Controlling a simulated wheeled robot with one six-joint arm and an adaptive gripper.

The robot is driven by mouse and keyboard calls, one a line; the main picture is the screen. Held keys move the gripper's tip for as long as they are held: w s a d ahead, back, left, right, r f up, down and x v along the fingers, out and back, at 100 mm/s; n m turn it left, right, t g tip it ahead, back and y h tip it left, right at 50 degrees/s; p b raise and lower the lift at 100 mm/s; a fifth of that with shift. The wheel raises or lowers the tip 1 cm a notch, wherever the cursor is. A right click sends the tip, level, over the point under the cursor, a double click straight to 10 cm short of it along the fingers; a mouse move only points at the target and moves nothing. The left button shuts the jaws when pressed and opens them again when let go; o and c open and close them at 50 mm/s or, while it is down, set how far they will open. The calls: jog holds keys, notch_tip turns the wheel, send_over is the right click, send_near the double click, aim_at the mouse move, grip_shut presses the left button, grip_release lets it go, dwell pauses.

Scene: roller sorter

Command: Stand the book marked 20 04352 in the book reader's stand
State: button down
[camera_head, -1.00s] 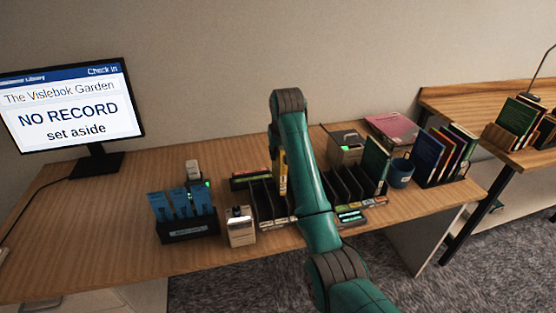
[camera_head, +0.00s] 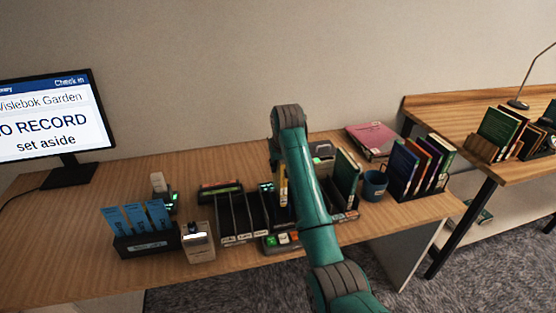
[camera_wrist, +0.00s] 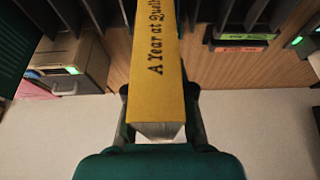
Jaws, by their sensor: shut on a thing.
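My gripper (camera_wrist: 157,100) is shut on a yellow book (camera_wrist: 158,70), one finger on each side of it. The spine text starts "A Year at Quill"; no number can be read on it. In the head view a thin strip of the yellow book (camera_head: 284,186) shows beside my arm, over the black slotted rack (camera_head: 240,215); my gripper is mostly hidden there. A grey device with a green light (camera_head: 322,152) stands behind my arm, possibly the book reader, and is partly hidden. It seems to show also in the wrist view (camera_wrist: 65,82). The mark 20 04352 is not legible anywhere.
A green book (camera_head: 347,178) stands right of my arm, near a blue mug (camera_head: 374,184) and a black holder of several books (camera_head: 398,192). A pink book (camera_head: 371,138) lies behind. The monitor (camera_head: 50,115) reads "NO RECORD set aside". A card holder (camera_head: 145,240) and small device (camera_head: 198,242) stand left.

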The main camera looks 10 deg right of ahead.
jog(key=shift+a+f, duration=0.1)
jog(key=shift+f, duration=3.5)
jog(key=c, duration=0.9)
grip_release()
jog(key=v, duration=1.2)
